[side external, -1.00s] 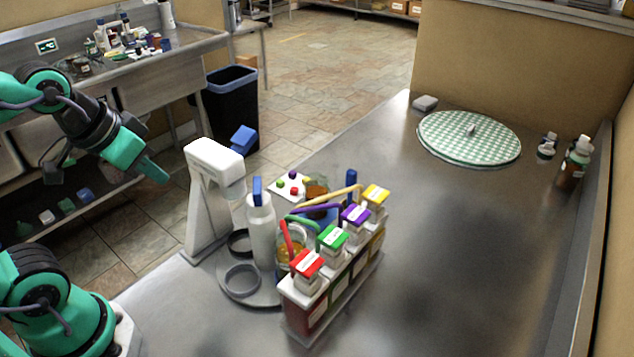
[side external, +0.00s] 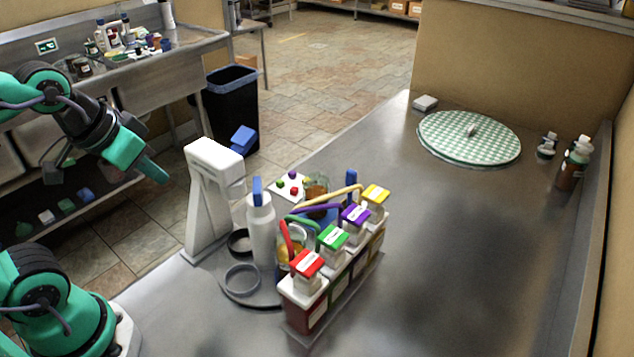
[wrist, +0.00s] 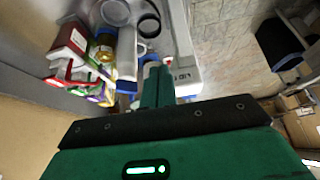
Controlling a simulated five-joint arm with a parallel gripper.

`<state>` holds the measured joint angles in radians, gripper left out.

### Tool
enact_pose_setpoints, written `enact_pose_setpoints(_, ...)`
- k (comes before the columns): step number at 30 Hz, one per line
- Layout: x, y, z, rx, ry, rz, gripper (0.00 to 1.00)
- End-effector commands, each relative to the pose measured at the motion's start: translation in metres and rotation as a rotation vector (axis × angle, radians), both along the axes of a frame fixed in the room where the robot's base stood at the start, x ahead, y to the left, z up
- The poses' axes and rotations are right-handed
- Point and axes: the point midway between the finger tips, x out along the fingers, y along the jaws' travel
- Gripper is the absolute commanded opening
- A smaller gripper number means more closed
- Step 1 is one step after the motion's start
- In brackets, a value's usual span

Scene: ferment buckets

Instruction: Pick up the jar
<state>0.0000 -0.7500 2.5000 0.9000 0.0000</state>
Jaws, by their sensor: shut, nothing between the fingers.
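A glass jar with amber contents (side external: 299,240) stands on the round grey holder (side external: 232,291), partly hidden behind the red-lidded container and a red handle. A second glass jar with brownish contents (side external: 316,188) stands farther back; I cannot tell which one the task means. In the wrist view an amber jar (wrist: 103,48) shows beside the white bottle. My gripper (side external: 163,178) is shut and empty, raised to the left of the white stand and well apart from the jars. Its shut fingers (wrist: 157,80) also show in the wrist view.
A white bottle with a blue cap (side external: 262,232) stands close to the amber jar. A tall white stand (side external: 205,205) is between my gripper and the jars. A rack of color-lidded containers (side external: 318,310) borders them on the right. The steel table is clear farther right.

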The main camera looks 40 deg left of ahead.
Motion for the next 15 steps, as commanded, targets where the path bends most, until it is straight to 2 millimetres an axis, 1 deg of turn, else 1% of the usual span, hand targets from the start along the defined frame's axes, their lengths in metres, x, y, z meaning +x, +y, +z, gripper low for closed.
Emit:
enact_pose_setpoints(14, 0.0000, 0.0000, 0.0000, 0.000, 0.000, 0.000, 0.00)
enact_pose_setpoints(15, 0.0000, 0.0000, 0.0000, 0.000, 0.000, 0.000, 0.08)
